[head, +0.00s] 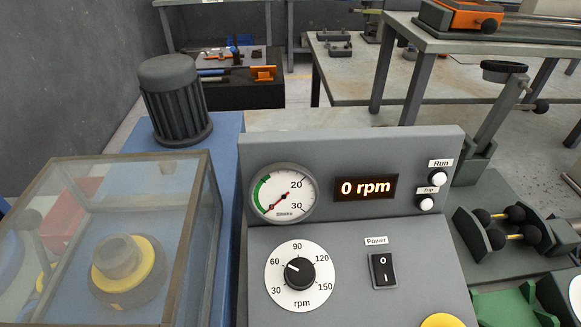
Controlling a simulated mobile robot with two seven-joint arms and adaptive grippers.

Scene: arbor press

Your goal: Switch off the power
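The power switch (383,271) is a black rocker under the "Power" label, on the sloped lower face of the grey control panel (350,238). It is marked O at the top and I at the bottom. I cannot tell which end is pressed in. The lit display (366,188) reads "0 rpm". The Run lamp (439,178) and Trip lamp (426,202) look white. The speed knob (299,275) has its pointer near 60. Neither of my grippers is in view.
A round gauge (283,193) is left of the display. A yellow button (442,321) shows at the bottom edge. A clear-sided guard box (190,240) stands left of the panel, with a dark motor (175,100) behind it. Dark fixtures (495,238) lie to the right. The space before the switch looks clear.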

